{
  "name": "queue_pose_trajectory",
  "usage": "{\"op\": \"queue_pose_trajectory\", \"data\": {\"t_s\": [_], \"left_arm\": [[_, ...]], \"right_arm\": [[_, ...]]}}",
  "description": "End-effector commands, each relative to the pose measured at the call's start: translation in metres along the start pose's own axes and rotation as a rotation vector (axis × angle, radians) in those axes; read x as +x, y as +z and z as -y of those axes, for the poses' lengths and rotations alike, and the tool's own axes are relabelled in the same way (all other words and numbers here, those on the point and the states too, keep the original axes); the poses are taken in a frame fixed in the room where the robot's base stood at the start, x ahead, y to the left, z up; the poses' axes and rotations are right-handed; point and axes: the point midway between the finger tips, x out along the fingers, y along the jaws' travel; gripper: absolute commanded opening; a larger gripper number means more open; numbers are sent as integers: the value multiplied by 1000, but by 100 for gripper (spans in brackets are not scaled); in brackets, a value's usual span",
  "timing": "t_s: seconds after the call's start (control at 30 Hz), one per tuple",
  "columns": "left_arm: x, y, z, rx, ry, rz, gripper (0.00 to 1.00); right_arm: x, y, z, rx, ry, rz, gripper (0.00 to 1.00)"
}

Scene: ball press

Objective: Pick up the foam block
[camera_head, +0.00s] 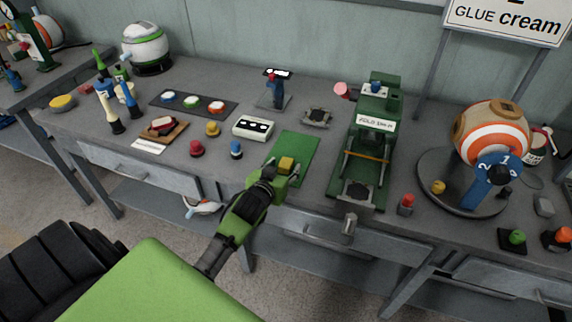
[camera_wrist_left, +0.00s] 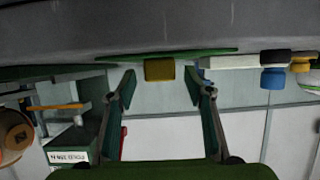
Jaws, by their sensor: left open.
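The foam block (camera_head: 286,164) is a small yellow block lying on a green mat (camera_head: 304,148) near the front of the grey workbench. It also shows in the left wrist view (camera_wrist_left: 159,70), where the picture is upside down, centred between the two fingers. My left gripper (camera_head: 281,176) is open at the near side of the block, its fingers pointing toward it. In the left wrist view the left gripper (camera_wrist_left: 158,84) has a finger to each side, and the block appears beyond the fingertips. Contact cannot be told. My right gripper is not in view.
A green press (camera_head: 372,140) stands right of the mat. Left of it are a white box with black marks (camera_head: 253,128), a blue-topped piece (camera_head: 236,149) and a red piece (camera_head: 197,149). A turntable with a striped ball (camera_head: 492,132) is farther right. The bench's front edge is close.

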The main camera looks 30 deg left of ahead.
Motion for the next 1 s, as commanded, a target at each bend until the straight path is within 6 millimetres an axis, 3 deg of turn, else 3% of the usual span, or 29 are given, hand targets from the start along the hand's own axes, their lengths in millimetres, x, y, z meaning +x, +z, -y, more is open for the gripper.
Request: {"op": "queue_pose_trajectory", "data": {"t_s": [0.2, 0.47, 0.6, 1.0], "left_arm": [[22, -1, 0, 0, 1, 0, 47], [24, 0, 0, 0, 2, 0, 47], [24, 0, 0, 0, 1, 0, 16], [23, -2, 0, 0, 1, 0, 16]], "right_arm": [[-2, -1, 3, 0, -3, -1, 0], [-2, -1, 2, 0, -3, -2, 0], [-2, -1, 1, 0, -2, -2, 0], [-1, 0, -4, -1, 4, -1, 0]]}}
